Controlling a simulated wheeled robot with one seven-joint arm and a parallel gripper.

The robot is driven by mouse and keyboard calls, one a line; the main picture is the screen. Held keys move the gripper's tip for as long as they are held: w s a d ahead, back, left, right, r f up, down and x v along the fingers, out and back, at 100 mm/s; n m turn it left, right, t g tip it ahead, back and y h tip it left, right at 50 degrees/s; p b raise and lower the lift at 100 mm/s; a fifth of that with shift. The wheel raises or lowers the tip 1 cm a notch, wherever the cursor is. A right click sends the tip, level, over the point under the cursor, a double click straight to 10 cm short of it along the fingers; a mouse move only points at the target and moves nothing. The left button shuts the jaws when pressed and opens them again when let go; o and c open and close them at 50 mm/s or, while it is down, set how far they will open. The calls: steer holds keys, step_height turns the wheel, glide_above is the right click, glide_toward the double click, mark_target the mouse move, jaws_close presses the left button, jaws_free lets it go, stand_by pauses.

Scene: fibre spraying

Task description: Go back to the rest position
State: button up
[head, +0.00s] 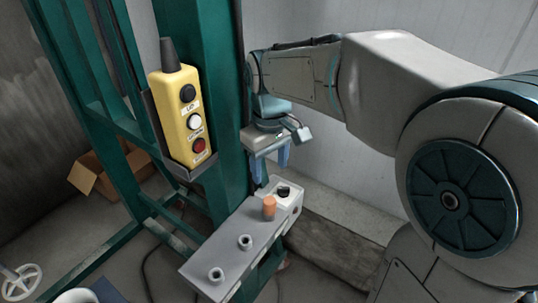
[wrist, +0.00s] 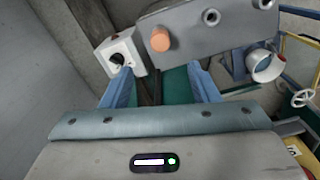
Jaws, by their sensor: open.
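My gripper (head: 270,168) hangs from my arm just above the far end of a grey panel (head: 232,238), beside the green frame. Its two blue fingers are apart with nothing between them, as the wrist view (wrist: 160,90) also shows. A white box with a black knob (head: 283,193) sits at the panel's far end; it shows in the wrist view (wrist: 119,56) ahead of the left finger. An orange cylinder (head: 268,208) stands on the panel near the box, and in the wrist view (wrist: 160,39) it lies beyond the gap between the fingers. The gripper appears apart from both.
A yellow control box (head: 184,118) with black, white and red buttons is mounted on the green frame (head: 215,90). Two grey ring fittings (head: 245,241) are on the panel. A cardboard box (head: 95,172) lies behind the frame. A pale wall (head: 440,25) stands behind my arm.

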steer(key=s+d+f+m+t, duration=0.3)
steer(key=s+d+m, duration=0.4)
steer(key=s+d, duration=0.4)
steer(key=shift+s+d+f, duration=0.4)
steer(key=shift+s+f, duration=0.25)
steer(key=shift+s, duration=0.15)
stand_by(0.8)
